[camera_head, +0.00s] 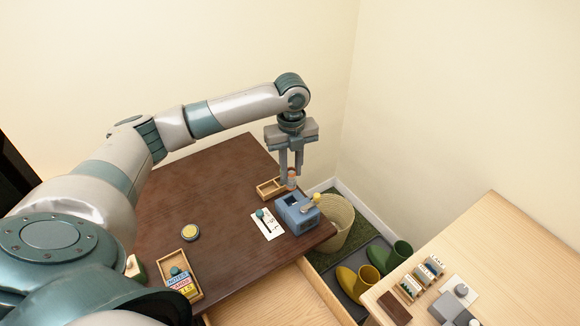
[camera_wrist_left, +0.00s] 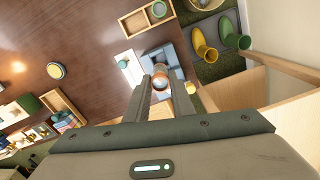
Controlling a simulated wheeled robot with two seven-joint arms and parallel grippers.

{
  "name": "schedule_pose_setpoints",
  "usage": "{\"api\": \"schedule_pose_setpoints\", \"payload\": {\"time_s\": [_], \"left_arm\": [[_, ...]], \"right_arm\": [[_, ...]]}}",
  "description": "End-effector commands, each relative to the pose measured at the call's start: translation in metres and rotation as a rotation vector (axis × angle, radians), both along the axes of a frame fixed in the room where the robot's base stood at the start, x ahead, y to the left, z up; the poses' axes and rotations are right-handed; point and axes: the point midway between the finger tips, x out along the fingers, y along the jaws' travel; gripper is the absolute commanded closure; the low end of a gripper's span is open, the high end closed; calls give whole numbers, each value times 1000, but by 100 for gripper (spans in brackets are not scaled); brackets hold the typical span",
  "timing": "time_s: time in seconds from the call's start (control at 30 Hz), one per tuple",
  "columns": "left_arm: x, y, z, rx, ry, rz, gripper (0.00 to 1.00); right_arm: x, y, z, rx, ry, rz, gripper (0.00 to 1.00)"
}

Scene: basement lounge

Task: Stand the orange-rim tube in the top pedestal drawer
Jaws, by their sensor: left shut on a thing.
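My left gripper (camera_head: 290,182) points down above the dark table, shut on a slim tube (camera_head: 292,172) with an orange-red band near its top. In the left wrist view, the tube (camera_wrist_left: 160,84) shows end-on as an orange ring between the fingertips. A blue block (camera_head: 296,213) stands just below and beside the gripper; a yellow-topped piece (camera_head: 317,197) shows at its right. A light wood surface (camera_head: 270,297) shows below the table's front edge; I cannot tell whether it is the pedestal drawer. My right gripper is not in view.
A wooden tray (camera_head: 270,187), a white card (camera_head: 268,224) and a yellow-lidded jar (camera_head: 190,232) lie on the table (camera_head: 215,200). A basket (camera_head: 341,222) and yellow (camera_head: 368,278) and green boots (camera_head: 399,252) stand right. A light wood desk (camera_head: 490,230) holds small items.

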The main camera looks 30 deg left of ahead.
Motion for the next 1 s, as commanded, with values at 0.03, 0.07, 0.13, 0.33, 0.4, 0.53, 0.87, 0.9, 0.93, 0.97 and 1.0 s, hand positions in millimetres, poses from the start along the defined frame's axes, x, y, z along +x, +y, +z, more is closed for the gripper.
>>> {"api": "schedule_pose_setpoints", "payload": {"time_s": [0.03, 0.07, 0.13, 0.33, 0.4, 0.53, 0.87, 0.9, 0.93, 0.97, 1.0], "left_arm": [[0, -1, 1, -1, -1, 7, 99], [0, -2, 1, -1, -2, 14, 99], [-1, -5, 3, -3, -2, 40, 99], [-5, -22, 11, -10, -8, 194, 99], [-8, -31, 15, -13, -9, 275, 99], [-15, -48, 24, -21, -9, 447, 99], [-38, -89, 45, -36, -4, 907, 99], [-42, -94, 47, -37, -2, 964, 99], [-44, -97, 49, -37, -1, 1005, 99], [-47, -100, 51, -37, -1, 1047, 99], [-50, -104, 53, -37, 1, 1104, 99]], "right_arm": [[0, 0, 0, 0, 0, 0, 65], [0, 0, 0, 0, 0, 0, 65], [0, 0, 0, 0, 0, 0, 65], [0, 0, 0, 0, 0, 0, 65], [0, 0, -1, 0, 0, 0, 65], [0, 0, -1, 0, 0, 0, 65], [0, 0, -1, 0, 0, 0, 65], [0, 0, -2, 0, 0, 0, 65], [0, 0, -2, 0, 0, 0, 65], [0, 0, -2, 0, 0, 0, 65], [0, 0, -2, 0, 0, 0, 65]]}}
